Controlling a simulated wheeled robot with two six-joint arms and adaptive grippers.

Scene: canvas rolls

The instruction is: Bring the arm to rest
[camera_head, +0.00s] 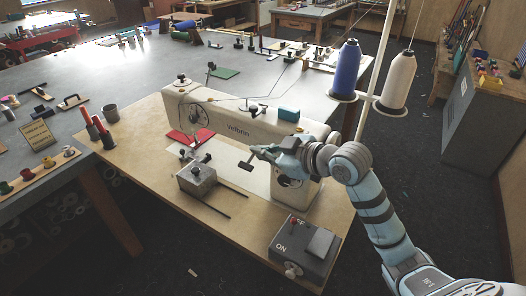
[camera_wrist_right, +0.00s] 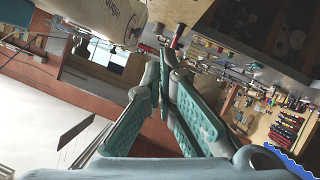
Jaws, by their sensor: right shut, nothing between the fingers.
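My right arm (camera_head: 372,205) reaches in from the lower right in the head view. Its gripper (camera_head: 256,150) hangs in front of the cream sewing machine (camera_head: 240,126) marked Vellbrin, above the wooden machine table (camera_head: 140,165). In the right wrist view the two teal fingers (camera_wrist_right: 166,70) come together at the tips with nothing between them. A cream body, probably the machine (camera_wrist_right: 100,15), shows at the top left there. A small dark flat piece (camera_head: 246,164) shows just below the fingertips; I cannot tell whether they touch. My left gripper is not in view.
A metal block with rods (camera_head: 197,180) and a control box (camera_head: 303,250) sit near the gripper. A blue thread cone (camera_head: 346,70) and a white one (camera_head: 397,80) stand on a pole behind the arm. Cups and spools line the left side. Dark floor lies right of the table.

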